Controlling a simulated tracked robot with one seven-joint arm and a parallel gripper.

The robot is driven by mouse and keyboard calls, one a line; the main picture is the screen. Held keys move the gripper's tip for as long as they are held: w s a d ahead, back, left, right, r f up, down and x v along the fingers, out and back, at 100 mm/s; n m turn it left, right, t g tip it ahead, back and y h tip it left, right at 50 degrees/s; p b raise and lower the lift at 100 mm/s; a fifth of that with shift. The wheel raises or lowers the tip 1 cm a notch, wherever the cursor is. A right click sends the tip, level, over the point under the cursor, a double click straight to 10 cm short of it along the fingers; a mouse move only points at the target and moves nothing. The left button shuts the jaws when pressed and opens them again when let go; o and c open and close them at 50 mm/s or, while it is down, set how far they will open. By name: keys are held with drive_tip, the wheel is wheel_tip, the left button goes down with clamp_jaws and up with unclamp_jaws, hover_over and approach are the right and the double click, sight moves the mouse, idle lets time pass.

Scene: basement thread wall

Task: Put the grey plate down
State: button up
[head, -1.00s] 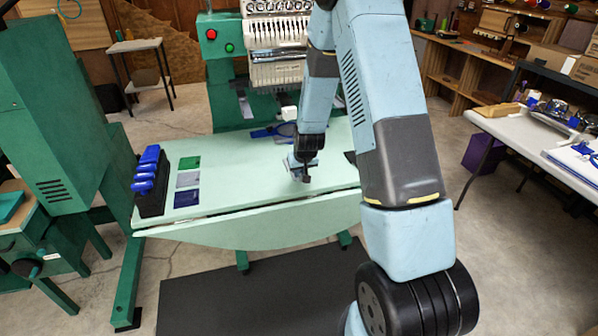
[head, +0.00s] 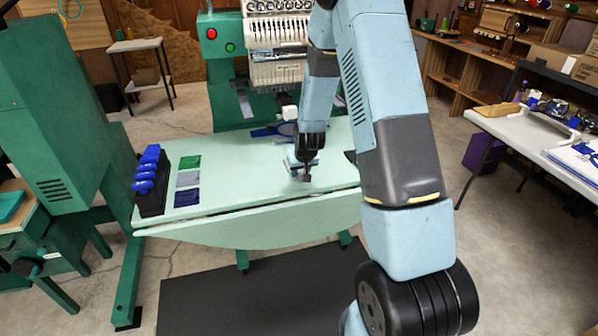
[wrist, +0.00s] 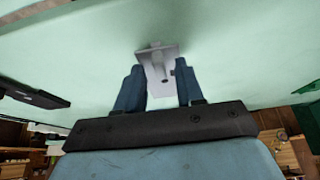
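The grey plate (wrist: 160,60) shows in the wrist view between and beyond my two blue finger pads, with a small round knob on it. My gripper (wrist: 162,82) has a finger against each side of it and appears shut on it. In the head view, my gripper (head: 305,172) points down over the right middle of the pale green table (head: 250,185), near its front edge. The plate is mostly hidden there by the gripper. I cannot tell whether the plate touches the table top.
A black rack of blue pieces (head: 150,180) stands at the table's left end. Beside it lie green (head: 190,162), grey (head: 188,179) and dark blue (head: 187,197) flat squares. A stitching machine (head: 276,60) rises behind the table. The table between squares and gripper is clear.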

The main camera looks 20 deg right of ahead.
drive_tip(key=s+f+v, duration=0.1)
drive_tip(key=s+v, duration=0.2)
drive_tip(key=v, duration=3)
drive_tip(key=s+r, duration=0.4)
drive_tip(key=s, duration=0.5)
drive_tip(key=s+r, duration=0.5)
drive_tip(key=s, duration=0.5)
drive_tip(key=shift+a+t, duration=0.15)
drive_tip(key=shift+t, duration=0.15)
